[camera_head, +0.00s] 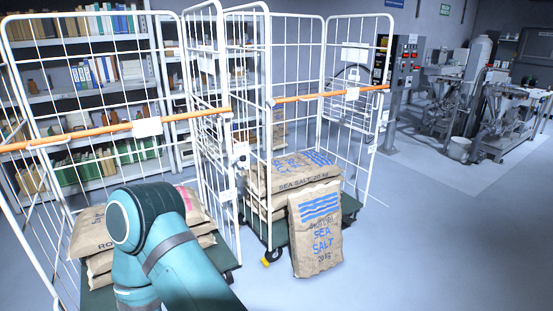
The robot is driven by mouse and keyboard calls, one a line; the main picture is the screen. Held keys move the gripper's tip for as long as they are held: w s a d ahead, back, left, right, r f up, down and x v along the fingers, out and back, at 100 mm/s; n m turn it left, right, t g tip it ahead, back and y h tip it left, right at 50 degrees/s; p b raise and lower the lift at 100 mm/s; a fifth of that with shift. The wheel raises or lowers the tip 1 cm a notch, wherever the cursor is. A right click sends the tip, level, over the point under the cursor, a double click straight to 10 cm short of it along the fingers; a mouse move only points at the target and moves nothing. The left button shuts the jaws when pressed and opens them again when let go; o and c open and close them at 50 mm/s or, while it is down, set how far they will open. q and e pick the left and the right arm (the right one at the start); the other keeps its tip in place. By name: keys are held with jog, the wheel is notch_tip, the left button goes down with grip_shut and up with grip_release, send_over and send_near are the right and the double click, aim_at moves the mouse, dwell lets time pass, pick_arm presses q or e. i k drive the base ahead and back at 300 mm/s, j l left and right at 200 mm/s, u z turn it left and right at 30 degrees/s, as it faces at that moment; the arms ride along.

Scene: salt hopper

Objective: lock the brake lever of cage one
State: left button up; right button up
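Two white wire roll cages stand side by side; no number that I can read tells which is cage one. The left cage (92,139) has an orange bar and holds brown sacks (92,232) on a dark green base. The right cage (268,139) also has an orange bar and holds stacked sea salt sacks (290,172). A small yellow-orange lever (272,256) sits low at the right cage's front corner, near the floor. My teal arm covers the lower front of the left cage, so no lever shows there. Neither gripper is in view.
A sea salt sack (316,229) stands upright on the floor, leaning at the right cage's front. Shelves (100,80) with books and boxes line the back left. A control post (404,75) and machines (500,115) stand at right. Floor at the lower right is clear.

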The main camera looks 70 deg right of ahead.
aim_at(243, 158)
jog(key=z, duration=1.95)
jog(key=i+z, duration=0.1)
jog(key=i, duration=0.5)
jog(key=i+j+z, duration=0.1)
jog(key=i, duration=0.5)
jog(key=i+j+z, duration=0.1)
jog(key=i, duration=0.45)
